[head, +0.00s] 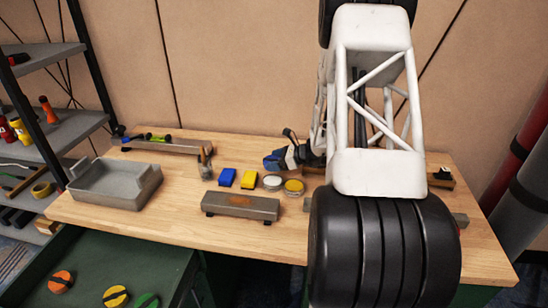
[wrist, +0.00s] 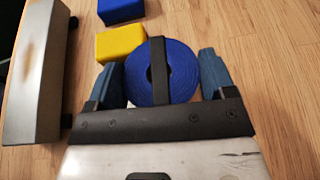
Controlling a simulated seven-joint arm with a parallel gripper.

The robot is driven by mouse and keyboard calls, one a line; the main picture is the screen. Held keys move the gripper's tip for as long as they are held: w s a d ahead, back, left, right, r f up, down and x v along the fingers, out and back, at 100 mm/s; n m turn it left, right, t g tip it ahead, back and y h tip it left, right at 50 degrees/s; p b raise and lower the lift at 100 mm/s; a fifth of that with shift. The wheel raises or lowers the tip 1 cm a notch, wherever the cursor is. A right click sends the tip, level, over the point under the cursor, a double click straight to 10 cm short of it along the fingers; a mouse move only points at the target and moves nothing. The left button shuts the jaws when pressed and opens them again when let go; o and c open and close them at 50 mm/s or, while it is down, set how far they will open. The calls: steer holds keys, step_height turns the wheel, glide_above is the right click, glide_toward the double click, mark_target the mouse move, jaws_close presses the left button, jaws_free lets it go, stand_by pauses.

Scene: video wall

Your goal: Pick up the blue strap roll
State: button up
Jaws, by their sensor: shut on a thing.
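The blue strap roll (wrist: 180,74) is a round blue coil with a dark band across it, in the middle of the wrist view. My gripper (wrist: 161,82) is shut on it, with one blue-grey finger on each side of the roll. In the head view my gripper (head: 288,156) shows small near the middle of the table. My white arm hides part of the table to its right, and I cannot make out the roll clearly there.
A blue block (head: 227,177) and a yellow block (head: 249,179) lie left of my gripper, near white and yellow round pieces (head: 294,186). A grey bar-like object (head: 240,206) lies in front. A grey tray (head: 116,184) stands at the left. Wood between tray and bar is clear.

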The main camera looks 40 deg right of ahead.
steer(key=shift+s+a, duration=0.2)
steer(key=shift+s, duration=0.2)
